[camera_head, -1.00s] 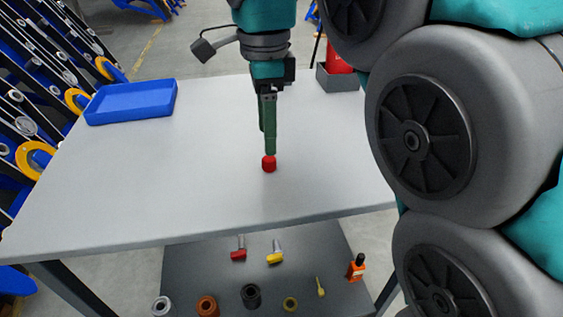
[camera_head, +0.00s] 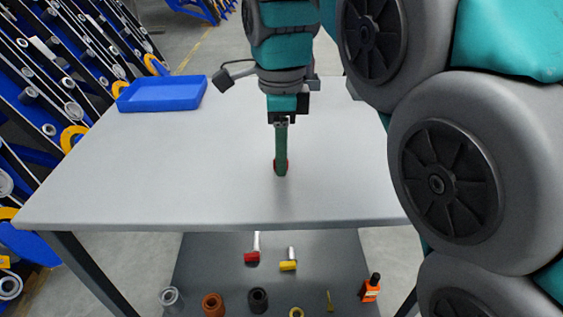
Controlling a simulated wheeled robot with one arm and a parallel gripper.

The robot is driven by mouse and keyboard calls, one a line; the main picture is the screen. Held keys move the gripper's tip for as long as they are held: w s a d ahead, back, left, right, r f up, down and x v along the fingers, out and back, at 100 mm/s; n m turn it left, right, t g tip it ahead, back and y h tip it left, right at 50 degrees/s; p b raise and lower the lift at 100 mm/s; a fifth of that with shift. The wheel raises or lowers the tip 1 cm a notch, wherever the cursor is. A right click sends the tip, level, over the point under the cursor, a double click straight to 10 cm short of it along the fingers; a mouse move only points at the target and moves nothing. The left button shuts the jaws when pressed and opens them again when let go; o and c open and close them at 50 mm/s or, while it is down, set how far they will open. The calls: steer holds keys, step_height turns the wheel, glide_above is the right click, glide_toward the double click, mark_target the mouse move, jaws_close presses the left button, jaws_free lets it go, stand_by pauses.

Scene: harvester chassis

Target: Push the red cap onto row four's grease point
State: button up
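The red cap (camera_head: 288,163) is on the grey tabletop (camera_head: 180,170) near its middle. Only thin red edges show on both sides of my gripper's green fingers, which hide the rest. My gripper (camera_head: 281,170) points down with its fingertips at the cap. The fingers line up one behind the other in this view, so I cannot tell whether they are closed on it. The harvester chassis (camera_head: 75,80), with dark bars and yellow and grey rings, stands at the left. I cannot make out row four's grease point.
A blue tray (camera_head: 160,105) sits at the table's back left. The lower shelf (camera_head: 225,265) holds a red-headed tool (camera_head: 252,257), a yellow-headed tool (camera_head: 289,265), an orange bottle (camera_head: 370,290) and several rings. My arm fills the right side. The tabletop around the cap is clear.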

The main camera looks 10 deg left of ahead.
jaws_close()
steer(key=shift+r, duration=0.15)
